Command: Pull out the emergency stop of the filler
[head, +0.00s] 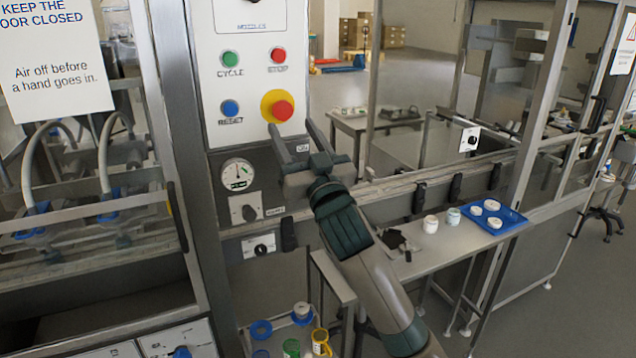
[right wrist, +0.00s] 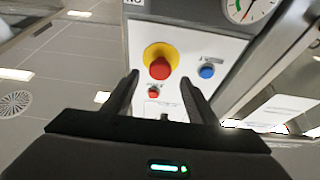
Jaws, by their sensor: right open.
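The emergency stop is a red mushroom button (head: 283,110) on a yellow round base, at the lower right of the filler's white control panel (head: 240,30). In the right wrist view the red button (right wrist: 160,68) shows beyond and between my fingers. My right gripper (head: 299,143) is open and empty, just below and in front of the emergency stop, apart from it as far as I can tell. In the right wrist view the gripper (right wrist: 160,85) has its two fingers spread wide. My left gripper is not in view.
Nearby on the panel are a green button (head: 230,57), a red button (head: 278,55) and a blue button (head: 230,108). A gauge (head: 237,174) sits below. A side shelf holds white jars and a blue tray (head: 512,220). A guard with a warning sign (head: 55,60) stands left.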

